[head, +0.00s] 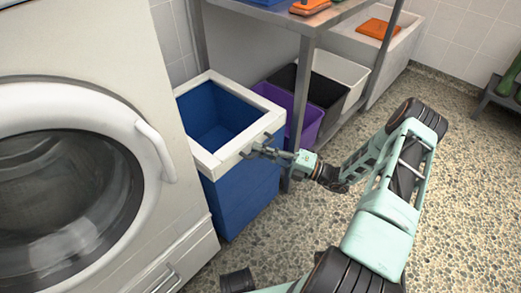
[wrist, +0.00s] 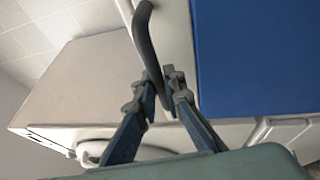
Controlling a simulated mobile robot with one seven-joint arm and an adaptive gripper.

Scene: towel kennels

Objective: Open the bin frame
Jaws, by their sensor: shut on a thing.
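The bin frame (head: 237,151) is a cream-white square rim lying over the top of the blue bin (head: 240,200). Its opening shows the blue inside, which looks empty. My gripper (head: 262,150) is at the frame's front side, near the right corner. In the wrist view my gripper (wrist: 165,78) has its fingertips closed on the lower end of a dark grey curved handle (wrist: 146,35) beside the cream frame (wrist: 176,30). The blue bin wall (wrist: 255,55) fills the right of that view. The exact contact is partly hidden by the fingers.
A white washing machine (head: 165,75) stands close on the left. A purple bin (head: 300,108), a black bin (head: 325,88) and a white bin (head: 343,70) stand under a metal table (head: 300,17) behind. The speckled floor (head: 440,180) to the right is mostly clear.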

